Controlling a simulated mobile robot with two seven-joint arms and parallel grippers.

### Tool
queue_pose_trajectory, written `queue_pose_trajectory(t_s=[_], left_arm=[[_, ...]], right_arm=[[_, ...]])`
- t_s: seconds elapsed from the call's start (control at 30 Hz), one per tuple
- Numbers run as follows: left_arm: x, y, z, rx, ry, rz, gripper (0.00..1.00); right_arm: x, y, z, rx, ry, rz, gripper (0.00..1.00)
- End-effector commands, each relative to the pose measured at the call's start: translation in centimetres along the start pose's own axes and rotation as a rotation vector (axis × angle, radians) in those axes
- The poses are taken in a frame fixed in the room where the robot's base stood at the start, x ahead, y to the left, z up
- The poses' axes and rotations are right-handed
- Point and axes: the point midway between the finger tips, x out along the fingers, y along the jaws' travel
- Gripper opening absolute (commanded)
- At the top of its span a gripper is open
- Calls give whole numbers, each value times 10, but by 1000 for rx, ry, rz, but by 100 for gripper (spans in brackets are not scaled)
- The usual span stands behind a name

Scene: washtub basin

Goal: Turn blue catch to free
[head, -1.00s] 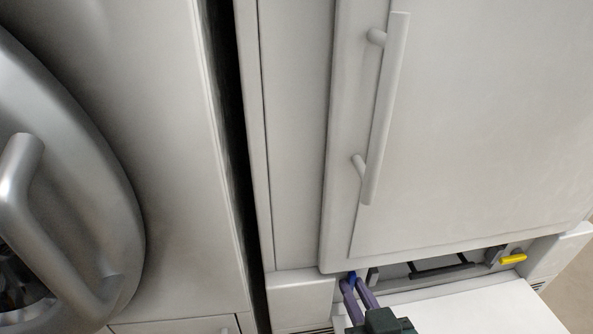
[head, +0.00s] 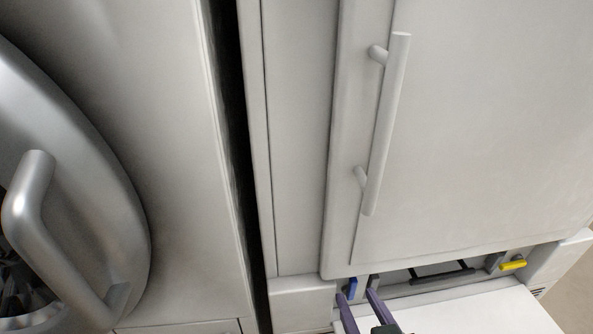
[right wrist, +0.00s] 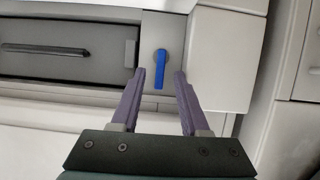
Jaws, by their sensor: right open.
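The blue catch (head: 352,287) is at the left end of the low recess under the white door. In the right wrist view the blue catch (right wrist: 159,68) is a narrow lever lying along the vertical of the picture, its rounded end at the top. My right gripper (head: 356,295) is open, its purple fingers pointing at the catch. In the right wrist view the fingertips (right wrist: 160,78) stand either side of the catch with gaps, not gripping it. My left gripper is not in view.
A yellow catch (head: 513,264) is at the recess's right end. A dark handle (head: 442,276) lies between the catches. A white flap or panel (head: 470,312) extends below. The door has a long bar handle (head: 386,125). A silver round door (head: 75,190) stands left.

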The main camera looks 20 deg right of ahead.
Motion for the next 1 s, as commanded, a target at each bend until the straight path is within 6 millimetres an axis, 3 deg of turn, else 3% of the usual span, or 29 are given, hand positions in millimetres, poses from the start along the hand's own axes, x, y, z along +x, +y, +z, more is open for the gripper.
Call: queue_pose_trajectory(t_s=[0.03,0.2,0.4,1.0], left_arm=[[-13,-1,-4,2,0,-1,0],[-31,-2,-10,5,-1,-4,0],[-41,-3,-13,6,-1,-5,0],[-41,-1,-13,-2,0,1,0]], right_arm=[[-14,0,-6,0,-4,-1,45],[-49,0,-5,0,-5,-1,45],[-76,0,-3,1,-2,-1,45],[-81,0,-1,1,-1,-2,45]])
